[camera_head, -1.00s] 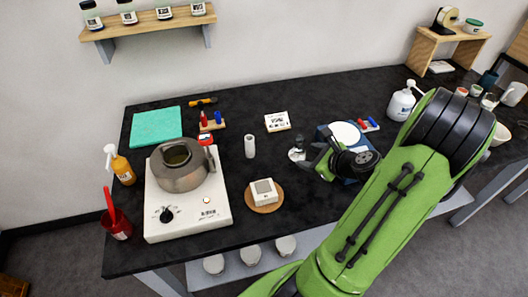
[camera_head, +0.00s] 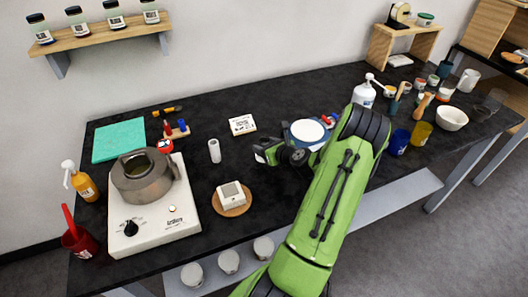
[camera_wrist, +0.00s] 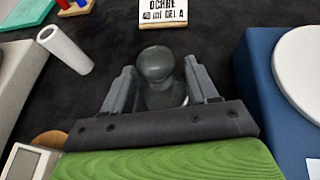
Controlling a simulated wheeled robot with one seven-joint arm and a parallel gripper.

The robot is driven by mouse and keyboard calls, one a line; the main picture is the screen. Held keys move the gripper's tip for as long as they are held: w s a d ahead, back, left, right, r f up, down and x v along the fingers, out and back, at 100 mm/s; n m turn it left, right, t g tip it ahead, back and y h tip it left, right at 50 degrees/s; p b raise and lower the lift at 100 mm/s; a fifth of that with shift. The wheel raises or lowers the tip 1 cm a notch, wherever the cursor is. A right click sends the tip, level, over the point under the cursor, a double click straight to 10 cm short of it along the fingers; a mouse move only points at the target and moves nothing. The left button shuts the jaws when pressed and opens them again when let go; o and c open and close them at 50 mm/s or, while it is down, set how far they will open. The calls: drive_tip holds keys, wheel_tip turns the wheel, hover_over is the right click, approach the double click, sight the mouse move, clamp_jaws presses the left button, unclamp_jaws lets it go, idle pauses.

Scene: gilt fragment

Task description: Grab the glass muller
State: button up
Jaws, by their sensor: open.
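The glass muller (camera_wrist: 155,66) is a dark, see-through piece with a rounded knob. It stands on the black worktop, between the two fingers of my gripper (camera_wrist: 160,84) in the wrist view. The fingers are open, one at each side of it, and I see a gap on both sides of the knob. Its lower part is partly hidden by my gripper. In the head view my gripper (camera_head: 265,153) is low over the worktop and mostly hides the muller.
A blue box with a white round top (camera_wrist: 304,62) stands close on the right. A white cylinder (camera_wrist: 65,49) is to the left, and a labelled white block (camera_wrist: 163,14) is beyond. A white scale (camera_head: 231,194) on a round wooden board and a hot plate (camera_head: 150,222) stand further left.

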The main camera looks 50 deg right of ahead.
drive_tip(key=x, duration=0.3)
drive_tip(key=shift+w+f, duration=0.1)
drive_tip(key=shift+w, duration=0.05)
drive_tip(key=shift+c, duration=0.3)
clamp_jaws()
